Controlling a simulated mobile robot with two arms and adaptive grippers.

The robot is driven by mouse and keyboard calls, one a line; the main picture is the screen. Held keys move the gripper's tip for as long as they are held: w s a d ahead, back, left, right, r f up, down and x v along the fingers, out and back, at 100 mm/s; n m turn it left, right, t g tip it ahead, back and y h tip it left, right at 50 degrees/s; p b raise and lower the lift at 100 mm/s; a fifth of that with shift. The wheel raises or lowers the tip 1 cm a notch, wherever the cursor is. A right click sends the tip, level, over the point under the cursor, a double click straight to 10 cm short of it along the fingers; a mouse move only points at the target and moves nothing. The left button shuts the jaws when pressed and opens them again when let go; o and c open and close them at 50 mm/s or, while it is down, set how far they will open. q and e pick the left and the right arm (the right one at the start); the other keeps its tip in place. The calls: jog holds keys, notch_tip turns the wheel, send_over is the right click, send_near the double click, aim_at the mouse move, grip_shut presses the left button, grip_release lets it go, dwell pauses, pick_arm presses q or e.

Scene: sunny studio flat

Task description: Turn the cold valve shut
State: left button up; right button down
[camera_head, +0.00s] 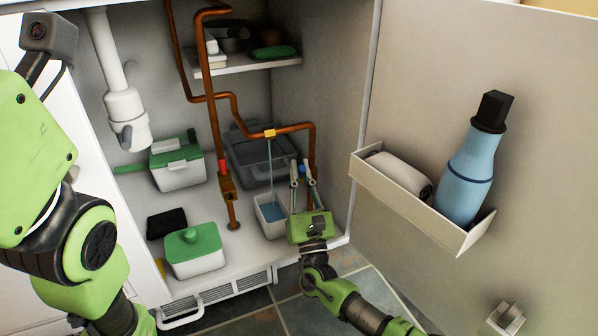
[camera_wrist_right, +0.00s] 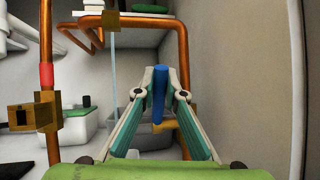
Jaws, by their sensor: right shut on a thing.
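The cold valve's blue handle (camera_wrist_right: 158,97) stands upright between my right gripper's fingers in the wrist view. A brass valve part (camera_wrist_right: 166,125) shows behind the fingers. My right gripper (camera_head: 303,173) is shut on the blue handle, which shows as a small blue spot (camera_head: 302,169) in the head view, in front of the right copper pipe. Water (camera_head: 271,165) runs in a thin stream from a yellow fitting (camera_head: 269,133) into a white bin (camera_head: 259,207). The stream also shows in the wrist view (camera_wrist_right: 114,65). My left arm is at the left; its gripper is not visible.
A red-marked valve (camera_head: 227,185) sits on the left copper pipe. A grey crate (camera_head: 240,160), green-lidded boxes (camera_head: 179,171) (camera_head: 193,266) and a drain pipe (camera_head: 122,108) crowd the cabinet. The open door's rack (camera_head: 400,202) holds a blue bottle (camera_head: 465,175).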

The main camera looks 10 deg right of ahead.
jog(key=shift+s+f, duration=0.15)
jog(key=shift+f, duration=0.05)
dwell(0.4)
jog(key=c, duration=2.1)
grip_release()
jog(key=a+v, duration=0.1)
jog(key=v, duration=1.1)
jog(key=shift+d, duration=0.45)
jog(key=shift+f, duration=0.1)
